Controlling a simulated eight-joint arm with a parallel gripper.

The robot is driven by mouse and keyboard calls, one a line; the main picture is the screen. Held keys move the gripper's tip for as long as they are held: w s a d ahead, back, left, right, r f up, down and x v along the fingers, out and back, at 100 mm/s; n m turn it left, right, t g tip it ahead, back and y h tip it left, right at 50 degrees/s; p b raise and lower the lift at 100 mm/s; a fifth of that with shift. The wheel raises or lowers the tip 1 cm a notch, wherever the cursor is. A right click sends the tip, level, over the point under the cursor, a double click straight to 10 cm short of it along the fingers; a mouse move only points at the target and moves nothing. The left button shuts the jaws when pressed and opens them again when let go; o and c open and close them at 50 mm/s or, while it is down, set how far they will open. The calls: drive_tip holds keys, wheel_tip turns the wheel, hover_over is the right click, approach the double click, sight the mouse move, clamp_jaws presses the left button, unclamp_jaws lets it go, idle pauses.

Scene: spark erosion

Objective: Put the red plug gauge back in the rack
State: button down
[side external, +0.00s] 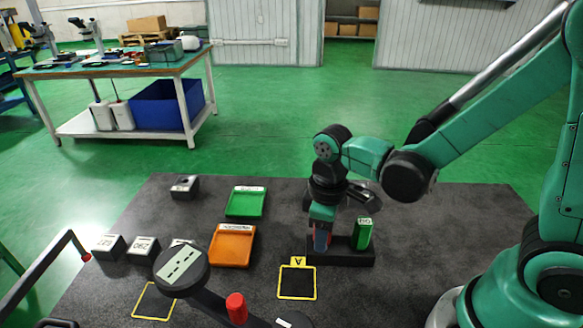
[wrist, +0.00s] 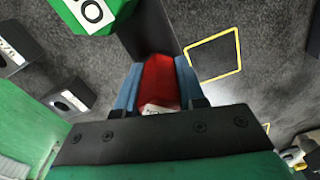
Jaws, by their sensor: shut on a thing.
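My gripper (side external: 321,243) points down at the left end of the black rack (side external: 345,258), with its blue fingers shut on the red plug gauge (wrist: 160,82). In the wrist view the red gauge sits between the two fingers, with a white label near the jaw base. In the side view the fingers hide most of it, and I cannot tell whether its lower end is inside the rack or just above it. A green gauge (side external: 363,233) with a white top label stands upright at the rack's right part; it also shows in the wrist view (wrist: 90,12).
A yellow-framed square (side external: 297,282) marked A lies left of and nearer than the rack. An orange tray (side external: 232,247) and a green tray (side external: 246,203) are further left. Several dark blocks (side external: 143,246) stand at the left. A dark round-headed fixture (side external: 181,270) fills the foreground.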

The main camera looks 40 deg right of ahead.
idle(0.3)
drive_tip(key=shift+c, duration=2.2)
unclamp_jaws()
drive_tip(key=shift+r, duration=2.75)
drive_tip(key=d+r+m+t, duration=0.4)
drive_tip(key=r+m+t, duration=0.1)
drive_tip(key=m+t, duration=0.1)
drive_tip(key=shift+t, duration=0.6)
